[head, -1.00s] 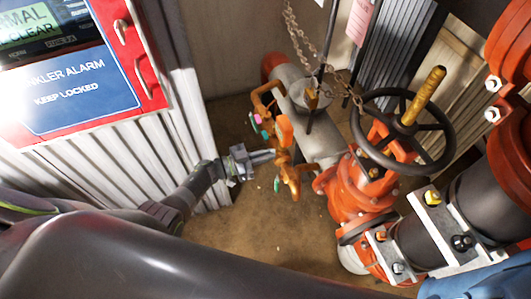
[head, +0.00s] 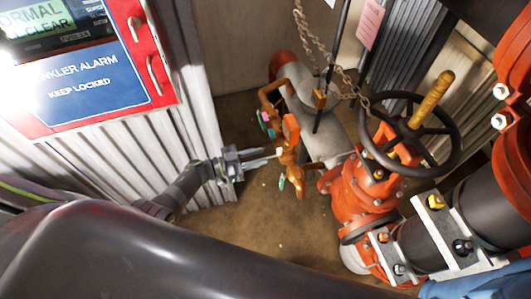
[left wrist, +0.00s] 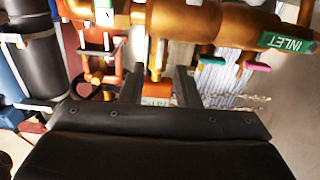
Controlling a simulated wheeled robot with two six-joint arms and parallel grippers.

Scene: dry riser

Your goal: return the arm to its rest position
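My left gripper (head: 272,156) comes in from the left in the head view and points at the brass pipe assembly (head: 290,158) with its orange lever (head: 291,128). In the left wrist view the two dark fingers of the left gripper (left wrist: 160,76) stand apart. A brass stem (left wrist: 154,60) and an orange-red part (left wrist: 156,88) show in the gap, and neither finger seems closed on them. The brass pipe (left wrist: 180,22) with a green INLET tag (left wrist: 285,41) runs across the top. My right gripper is not in view.
A red alarm panel (head: 160,78) on corrugated cladding (head: 180,140) stands to the left. A red valve with a black handwheel (head: 448,140) and a large dark pipe (head: 470,200) are to the right. A chain (head: 312,45) hangs at the back. Brown floor (head: 250,245) shows below.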

